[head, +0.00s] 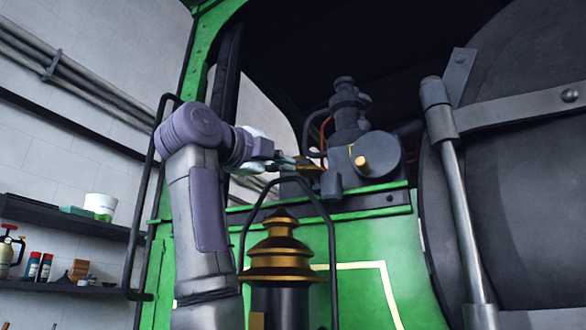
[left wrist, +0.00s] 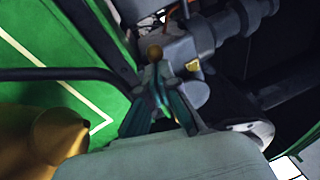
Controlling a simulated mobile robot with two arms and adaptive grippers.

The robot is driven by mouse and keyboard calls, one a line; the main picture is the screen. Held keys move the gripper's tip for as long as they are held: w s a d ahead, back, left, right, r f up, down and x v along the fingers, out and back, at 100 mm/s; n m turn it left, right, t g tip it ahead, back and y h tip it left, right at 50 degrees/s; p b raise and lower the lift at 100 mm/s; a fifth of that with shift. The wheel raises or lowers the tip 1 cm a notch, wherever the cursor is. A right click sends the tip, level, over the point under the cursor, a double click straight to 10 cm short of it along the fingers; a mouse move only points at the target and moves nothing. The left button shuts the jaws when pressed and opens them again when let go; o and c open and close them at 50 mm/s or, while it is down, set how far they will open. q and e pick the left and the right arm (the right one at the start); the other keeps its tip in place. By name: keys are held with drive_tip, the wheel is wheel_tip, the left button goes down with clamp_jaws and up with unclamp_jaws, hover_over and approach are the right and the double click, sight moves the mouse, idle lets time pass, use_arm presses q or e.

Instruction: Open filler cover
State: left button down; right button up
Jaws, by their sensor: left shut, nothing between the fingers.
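My left gripper (head: 290,161) reaches in from the left beside the grey machinery on the green tram body. Its fingers are shut and empty. In the left wrist view the dark teal fingers (left wrist: 159,76) converge just below a small brass ball-like knob (left wrist: 155,52); I cannot tell whether they touch it. In the head view a brass-coloured piece (head: 309,168) shows just past the fingertips, partly hidden by the gripper. Which part is the filler cover, and whether it is open, I cannot tell for certain. My right gripper is not in view.
A grey pump-like unit (head: 350,140) with a brass stub (head: 363,164) stands right of the gripper. A tiered brass dome (head: 281,250) and a dark handrail (head: 331,240) stand in front. A large dark round door (head: 520,190) fills the right. Wall shelves (head: 65,219) are at left.

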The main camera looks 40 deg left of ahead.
use_arm(q)
drive_tip(key=h, duration=0.1)
drive_tip(key=a+m+h+p, duration=0.1)
drive_tip(key=a+m+h, duration=0.1)
drive_tip(key=shift+w+r+h, duration=0.1)
drive_tip(key=shift+w+h, duration=0.15)
drive_tip(key=shift+h, duration=0.15)
drive_tip(key=shift+w+a+p, duration=0.15)
drive_tip(key=shift+a+p, duration=0.25)
drive_tip(key=shift+p, duration=0.2)
drive_tip(key=shift+a, duration=0.1)
drive_tip(key=shift+w, duration=0.1)
